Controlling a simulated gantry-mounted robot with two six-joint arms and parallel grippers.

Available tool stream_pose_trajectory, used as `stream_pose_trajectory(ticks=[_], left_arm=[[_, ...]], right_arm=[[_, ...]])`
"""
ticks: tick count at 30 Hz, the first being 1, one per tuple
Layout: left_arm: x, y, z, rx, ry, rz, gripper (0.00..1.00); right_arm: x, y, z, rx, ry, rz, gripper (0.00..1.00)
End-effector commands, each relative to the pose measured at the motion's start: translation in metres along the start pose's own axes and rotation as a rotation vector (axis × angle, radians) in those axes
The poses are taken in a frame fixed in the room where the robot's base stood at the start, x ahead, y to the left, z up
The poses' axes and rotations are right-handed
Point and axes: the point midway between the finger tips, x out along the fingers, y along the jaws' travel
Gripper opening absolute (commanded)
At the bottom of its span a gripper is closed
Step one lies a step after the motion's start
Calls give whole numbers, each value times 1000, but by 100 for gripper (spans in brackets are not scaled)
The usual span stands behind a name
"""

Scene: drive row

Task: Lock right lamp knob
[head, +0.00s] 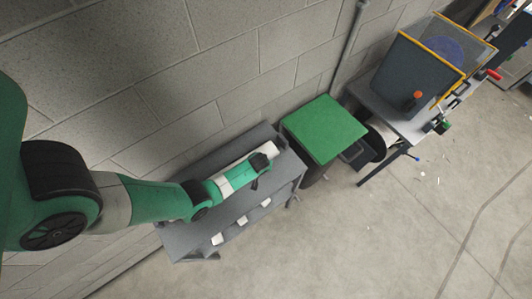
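I cannot make out a lamp with certainty. A small orange-red knob (418,95) shows on the front of a dark grey panel (405,72) with a yellow top edge, at the upper right. A red handle-like part (494,74) shows farther right. Which of these, if either, is the right lamp knob, I cannot tell. My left arm reaches in from the left, and its black gripper (259,172) is over a grey bench (195,242), well left of the orange-red knob. Its fingers are too small to read. My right gripper is not in view.
Several small white pieces (241,219) lie along the bench's front edge. A green-topped box (324,129) and a dark bin (372,146) stand between the bench and a grey table (388,118). A block wall runs behind. The concrete floor at front right is mostly clear.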

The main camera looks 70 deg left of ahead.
Motion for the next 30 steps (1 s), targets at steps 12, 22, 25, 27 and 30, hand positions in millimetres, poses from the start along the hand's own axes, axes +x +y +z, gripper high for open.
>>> stream_pose_trajectory(ticks=[12, 22, 25, 27, 30], left_arm=[[2, 0, 0, 0, 0, 0, 25], [3, 0, 0, 1, 0, 0, 0], [2, 0, 0, 4, 0, 2, 0], [2, 0, 0, 12, 0, 4, 0], [2, -1, 1, 33, -1, 12, 0]], right_arm=[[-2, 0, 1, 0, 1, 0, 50], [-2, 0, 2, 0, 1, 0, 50], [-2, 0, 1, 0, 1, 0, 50], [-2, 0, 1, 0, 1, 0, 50], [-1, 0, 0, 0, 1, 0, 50]])
